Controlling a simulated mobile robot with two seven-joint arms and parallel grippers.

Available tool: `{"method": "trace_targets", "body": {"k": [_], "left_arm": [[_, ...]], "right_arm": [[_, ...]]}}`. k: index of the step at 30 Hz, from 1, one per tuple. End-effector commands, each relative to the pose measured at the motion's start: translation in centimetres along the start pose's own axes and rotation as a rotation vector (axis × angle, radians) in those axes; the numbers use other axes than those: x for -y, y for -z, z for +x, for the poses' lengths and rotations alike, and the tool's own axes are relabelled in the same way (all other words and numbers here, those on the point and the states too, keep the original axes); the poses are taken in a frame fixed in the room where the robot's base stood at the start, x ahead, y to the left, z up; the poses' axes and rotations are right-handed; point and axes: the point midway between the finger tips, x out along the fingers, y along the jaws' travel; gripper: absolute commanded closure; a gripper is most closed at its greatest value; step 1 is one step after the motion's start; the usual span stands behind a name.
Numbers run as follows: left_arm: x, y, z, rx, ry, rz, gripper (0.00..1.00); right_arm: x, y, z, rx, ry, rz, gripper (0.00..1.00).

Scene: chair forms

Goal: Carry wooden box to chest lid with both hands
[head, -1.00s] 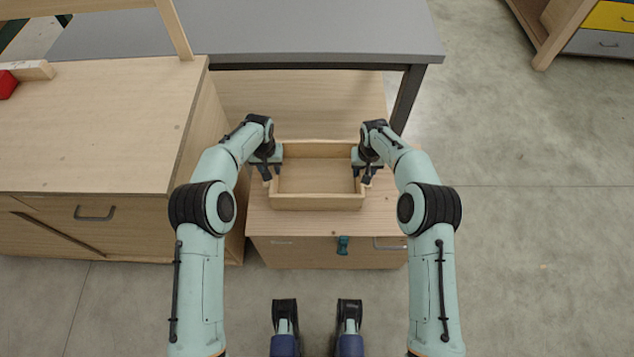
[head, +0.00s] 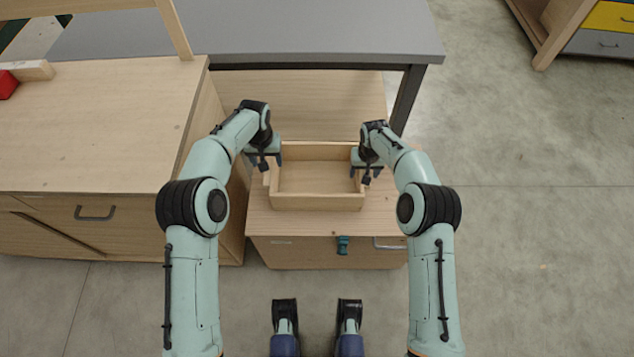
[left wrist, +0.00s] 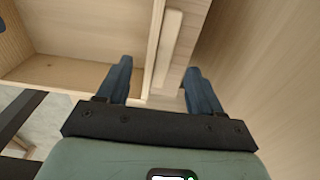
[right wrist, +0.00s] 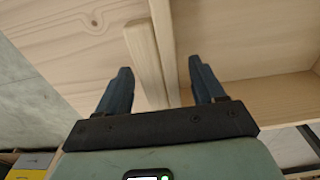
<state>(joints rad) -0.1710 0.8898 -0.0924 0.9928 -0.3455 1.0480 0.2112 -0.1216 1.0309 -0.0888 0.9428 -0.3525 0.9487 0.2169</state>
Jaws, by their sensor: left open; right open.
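The wooden box (head: 318,203) is an open, shallow tray of light wood with a handle bar on each side. It sits level on the wooden chest lid (head: 380,212). My left gripper (head: 268,165) is open at the box's left side; in the left wrist view its fingers (left wrist: 158,80) are spread, with the side wall and handle bar (left wrist: 168,45) beyond and between them. My right gripper (head: 367,176) is open at the right side; in the right wrist view its fingers (right wrist: 163,80) stand either side of the other handle bar (right wrist: 146,60). The box is empty.
A wooden cabinet (head: 90,130) stands close on the left, with a red object (head: 8,85) on it. A grey table (head: 270,35) is behind the chest. A teal latch (head: 343,245) is on the chest front. Open floor (head: 540,220) lies to the right.

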Motion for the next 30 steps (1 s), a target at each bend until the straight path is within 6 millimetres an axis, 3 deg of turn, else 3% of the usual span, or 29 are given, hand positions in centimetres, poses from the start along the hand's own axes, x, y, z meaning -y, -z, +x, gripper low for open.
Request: {"method": "trace_targets", "body": {"k": [6,14,17,30], "left_arm": [[0.0,0.0,-4.4,-0.002,0.0,-0.001,0.34],[0.1,0.0,-6.5,0.0,0.001,-0.001,0.34],[0.1,0.0,-6.5,0.001,0.001,-0.001,0.34],[0.1,0.0,-6.5,0.001,0.001,-0.001,0.34]], "right_arm": [[0.0,0.0,0.0,0.0,0.0,0.0,0.32],[0.0,0.0,-0.3,-0.001,0.0,0.0,0.32],[0.1,0.1,-1.4,-0.003,0.001,-0.001,0.32],[0.1,0.0,-10.1,-0.002,0.001,0.0,0.32]]}}
